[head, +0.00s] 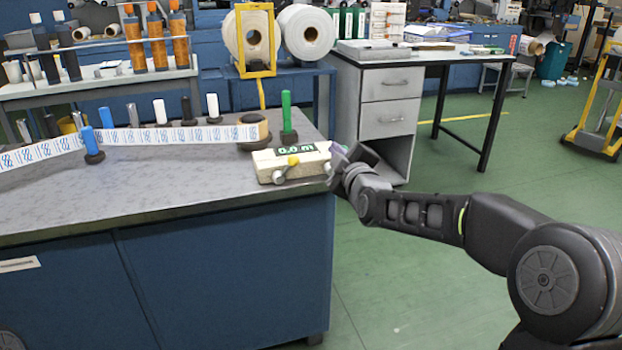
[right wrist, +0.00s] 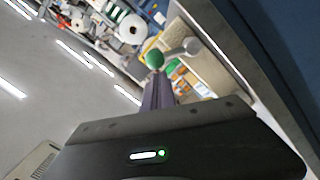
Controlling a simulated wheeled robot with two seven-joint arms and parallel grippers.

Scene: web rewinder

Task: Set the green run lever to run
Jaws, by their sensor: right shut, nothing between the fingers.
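The cream control box (head: 305,160) with a green-lit display sits on the right end of the grey bench. In the head view a yellow knob (head: 293,160) and a grey knob (head: 279,177) show on its near side. In the right wrist view a round green knob (right wrist: 154,61) shows just beyond my fingertips, beside a grey-knobbed lever (right wrist: 190,47) on the box. I cannot tell whether the fingers touch the green knob. My right gripper (head: 335,160) is at the right end of the box, shut and empty; it hides part of that end. My left gripper is out of view.
A paper web (head: 180,135) runs along the bench past upright posts to a roll (head: 253,127). A green post (head: 287,115) stands behind the box. A grey drawer desk (head: 390,110) stands beyond. The green floor right of the bench is open.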

